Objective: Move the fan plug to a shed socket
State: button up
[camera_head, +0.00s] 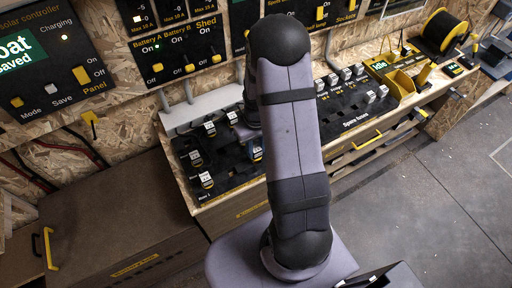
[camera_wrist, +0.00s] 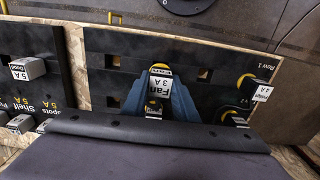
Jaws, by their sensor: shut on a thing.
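The fan plug (camera_wrist: 160,78), a small block with a white "Fan 3 A" label and a yellow edge, is in the middle of the wrist view. My gripper (camera_wrist: 158,98) has its blue fingers shut on it, one on each side. The plug is over the black socket board (camera_wrist: 98,85), which has square openings with yellow-brown insides. I cannot tell whether the plug is seated or clear of the board. In the head view my arm hides the fan plug and most of my gripper; the socket board (camera_head: 240,178) shows left of the arm.
A fridge plug (camera_wrist: 262,90) sits near the "Row 1" mark. Other labelled plugs (camera_head: 205,180) stand on the board's left part. Spare fuses (camera_head: 345,75) lie right of my arm. A wall panel marked "Shed" (camera_head: 205,35) is behind; a cable reel (camera_head: 440,32) is far right.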

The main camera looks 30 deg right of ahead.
jog(key=shift+f, duration=0.35)
jog(key=shift+f+b, duration=0.3)
jog(key=shift+b, duration=0.1)
jog(key=shift+f+b, duration=0.45)
jog(key=shift+f, duration=0.4)
dwell(0.9)
jog(key=o, duration=1.6)
jog(key=shift+o, duration=0.2)
jog(key=shift+r, duration=0.1)
notch_tip(320, 180, up, 9)
jog(key=p, duration=0.7)
jog(key=shift+p, duration=0.35)
